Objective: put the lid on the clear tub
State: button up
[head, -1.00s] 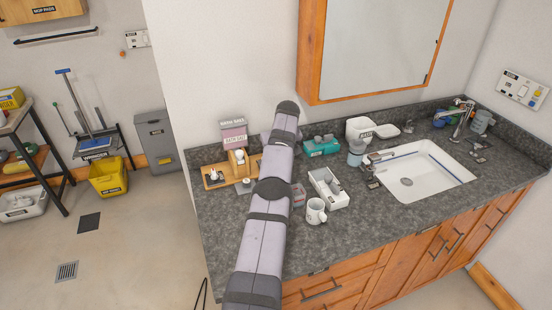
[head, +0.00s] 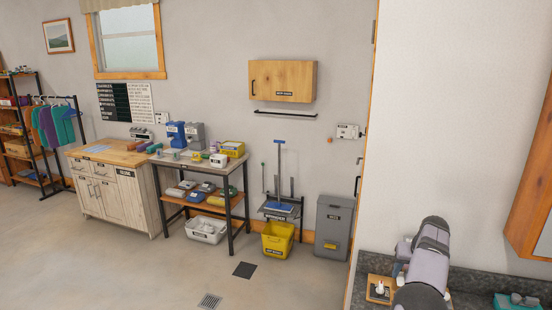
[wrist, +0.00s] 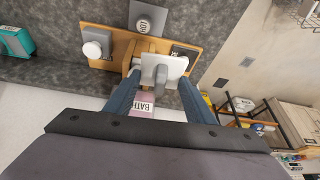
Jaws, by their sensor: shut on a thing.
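In the wrist view my gripper (wrist: 158,82) is shut on a pale, flat, squarish piece with a small grey knob, which looks like the lid (wrist: 176,64). The lid sits between the two blue-grey fingers, in front of a wooden tray; whether it touches the tray cannot be told. I cannot make out the clear tub in either current view. In the head view my arm covers the lower right, and the gripper and lid do not show clearly there.
The wooden tray (wrist: 120,56) holds a round white-topped item (wrist: 92,49) on the dark counter (wrist: 60,72). A pink box (wrist: 143,106) shows between the fingers. A teal box (wrist: 16,38) stands at the left.

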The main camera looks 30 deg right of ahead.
jog(key=w+a+r+n+p, duration=0.1)
jog(key=w+a, duration=0.3)
jog(key=a, duration=0.6)
jog(key=w+a+r+n+y, duration=0.15)
jog(key=w+a, duration=0.35)
jog(key=a, duration=0.5)
jog(key=w+a+r+n+p, duration=0.1)
jog(key=w+a, duration=0.3)
jog(key=a, duration=0.5)
jog(key=s+a+n+p, duration=0.1)
jog(key=s+a, duration=0.4)
jog(key=a, duration=0.8)
jog(key=s+a+n+t+y+p, duration=0.1)
jog(key=s+a+n, duration=0.2)
jog(key=a, duration=1)
jog(key=s, duration=0.3)
jog(key=shift+a+f, duration=0.35)
jog(key=shift+w+n, duration=0.1)
jog(key=shift+n, duration=0.15)
